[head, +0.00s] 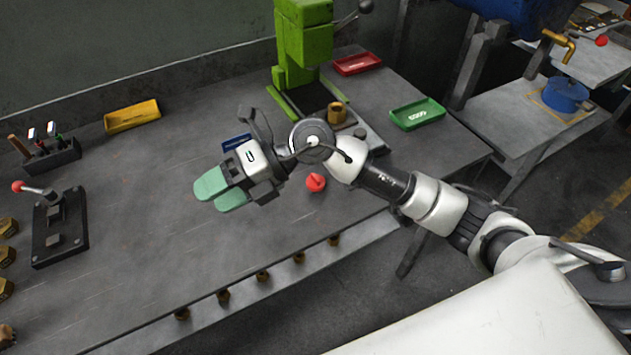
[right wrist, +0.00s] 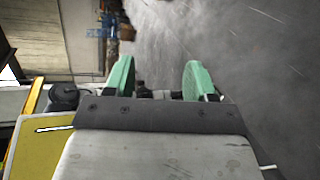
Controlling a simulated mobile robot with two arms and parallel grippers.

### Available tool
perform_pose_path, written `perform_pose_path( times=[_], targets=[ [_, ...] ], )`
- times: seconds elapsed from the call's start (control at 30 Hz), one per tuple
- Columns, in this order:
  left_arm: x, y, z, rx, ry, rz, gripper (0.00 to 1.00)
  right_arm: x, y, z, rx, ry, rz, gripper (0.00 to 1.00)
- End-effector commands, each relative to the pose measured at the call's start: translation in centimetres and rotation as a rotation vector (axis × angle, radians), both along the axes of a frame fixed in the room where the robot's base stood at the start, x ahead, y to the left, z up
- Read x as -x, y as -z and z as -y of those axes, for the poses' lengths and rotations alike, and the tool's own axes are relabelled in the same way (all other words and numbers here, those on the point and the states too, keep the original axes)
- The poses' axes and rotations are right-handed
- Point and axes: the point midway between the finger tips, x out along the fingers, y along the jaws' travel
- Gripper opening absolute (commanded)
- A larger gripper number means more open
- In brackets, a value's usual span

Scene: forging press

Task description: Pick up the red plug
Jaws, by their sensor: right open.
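A small round red piece, which looks like the red plug (head: 315,182), lies on the grey bench, below and right of my right wrist in the head view. My right gripper (head: 220,194) has green finger pads and is raised over the bench, pointing left, apart from the red piece. In the right wrist view its two green fingers (right wrist: 158,80) stand apart with nothing between them. I cannot make out the red piece in the right wrist view. My left gripper is not in view.
A green press (head: 303,45) stands at the back with a brass cylinder (head: 337,112) near it. Yellow (head: 132,116), red (head: 357,63) and green (head: 417,113) trays lie around. A lever fixture (head: 60,230) stands left. Several brass pieces line the front edge.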

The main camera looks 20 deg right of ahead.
Motion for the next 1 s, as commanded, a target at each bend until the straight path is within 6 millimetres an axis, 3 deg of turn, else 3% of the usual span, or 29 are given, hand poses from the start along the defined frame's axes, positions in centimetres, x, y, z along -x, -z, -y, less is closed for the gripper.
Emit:
perform_pose_path(
  times=[0.1,0.2,0.4,0.5,0.6,0.83,1.0],
  targets=[
    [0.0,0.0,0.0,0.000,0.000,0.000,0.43,-2.2,3.1,3.8,0.379,-0.050,0.056,0.55],
    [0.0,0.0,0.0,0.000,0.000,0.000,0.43,-4.3,4.5,8.2,0.685,-0.041,0.066,0.55],
    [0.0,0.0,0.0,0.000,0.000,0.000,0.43,-7.2,4.1,16.1,1.121,0.048,0.031,0.55],
    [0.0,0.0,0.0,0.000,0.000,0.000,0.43,-7.7,3.7,18.1,1.223,0.081,0.011,0.55],
    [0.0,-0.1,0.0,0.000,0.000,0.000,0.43,-7.8,4.0,18.9,1.261,0.092,0.000,0.55],
    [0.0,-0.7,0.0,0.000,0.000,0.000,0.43,-7.8,7.6,18.9,1.262,0.089,-0.002,0.55],
    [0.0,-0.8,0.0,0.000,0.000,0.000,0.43,-7.8,9.0,18.8,1.261,0.089,0.001,0.55]
  ],
)
